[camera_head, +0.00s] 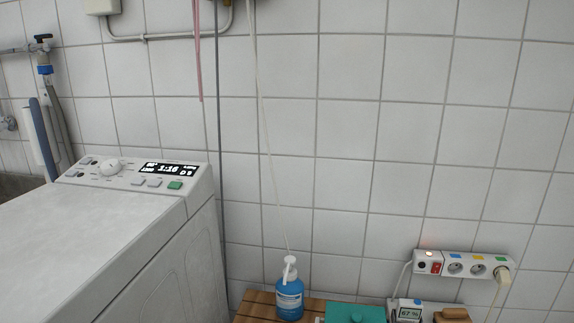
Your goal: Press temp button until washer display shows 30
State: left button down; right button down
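The white washer (95,230) stands at the left, its sloped control panel at the back edge of its top. The black display (169,170) is lit and reads 1:16 in large digits. Smaller figures sit at its left and right, too small to read surely, so I cannot tell the temperature shown. Below the display are two small grey buttons (146,183) and a green button (175,185). A round white knob (110,167) is left of the display, with small buttons beyond it. I cannot read which button is temp. Neither gripper is in view.
A wooden slatted surface (255,309) right of the washer holds a blue pump bottle (289,296), a teal box (355,313) and a small meter (408,312) reading 67 %. A power strip (462,266) is on the tiled wall. Cords hang near the washer's back right corner.

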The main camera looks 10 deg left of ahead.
aim_at(138, 181)
jog(key=k+j+u, duration=0.1)
jog(key=k+j, duration=0.2)
jog(key=k, duration=0.25)
jog(key=j+u, duration=0.25)
jog(key=j, duration=0.75)
